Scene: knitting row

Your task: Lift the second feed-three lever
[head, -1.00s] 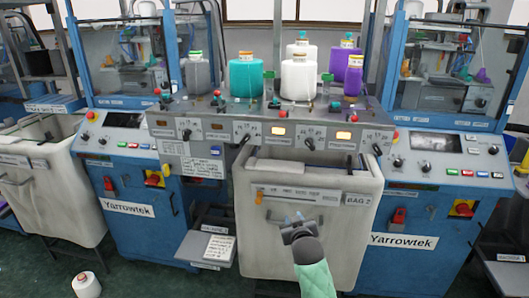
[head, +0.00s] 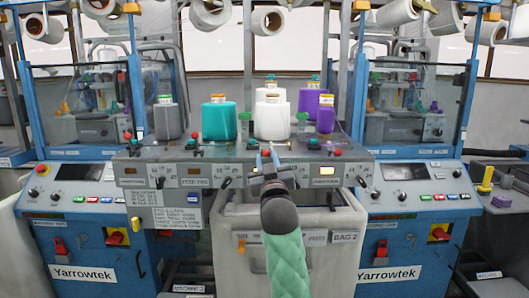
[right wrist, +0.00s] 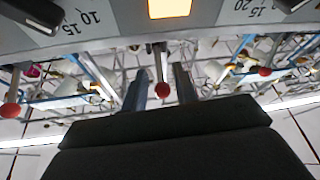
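My right gripper (head: 266,155) is raised at the front of the grey feed panel (head: 150,150), at its third lever position from the left. In the right wrist view, the fingers (right wrist: 161,88) stand apart on either side of a lever with a red ball knob (right wrist: 162,90). The knob lies between them, with a visible gap on each side. The lever stem runs up to the panel beside a lit lamp (right wrist: 168,8). My left gripper is not in view.
Other red-knobbed levers stand along the panel, at left (head: 127,135) and right (head: 337,125). Yarn cones, including a teal one (head: 218,121) and a white one (head: 272,119), stand behind it. A bin (head: 225,240) marked BAG 2 is below. Dark dials line the panel front.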

